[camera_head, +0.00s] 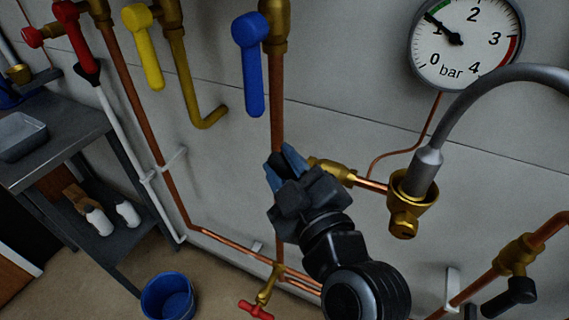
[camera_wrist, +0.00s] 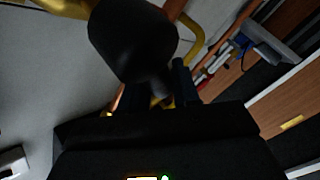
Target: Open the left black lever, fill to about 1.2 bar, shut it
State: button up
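The pressure gauge (camera_head: 466,42) is at the top right of the head view; its needle points up-left, near the start of the green band, at roughly 1 bar. The left brass valve (camera_head: 333,171) sits on the copper pipe just right of my gripper (camera_head: 283,167). My gripper's fingertips are apart, close to this valve. In the wrist view a large dark rounded piece (camera_wrist: 133,40), seemingly the left black lever, is in front of and partly between the fingers; I cannot tell whether they touch it. My gripper hides the lever in the head view. A right black lever (camera_head: 508,296) is at lower right.
A grey hose (camera_head: 497,77) curves into a brass fitting (camera_head: 407,203) right of my gripper. Blue (camera_head: 251,65), yellow (camera_head: 143,46) and red (camera_head: 76,38) handles hang above left. A red-handled drain tap (camera_head: 256,310) and blue bucket (camera_head: 169,296) are low. A shelf (camera_head: 60,145) stands left.

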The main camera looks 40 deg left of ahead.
grip_shut()
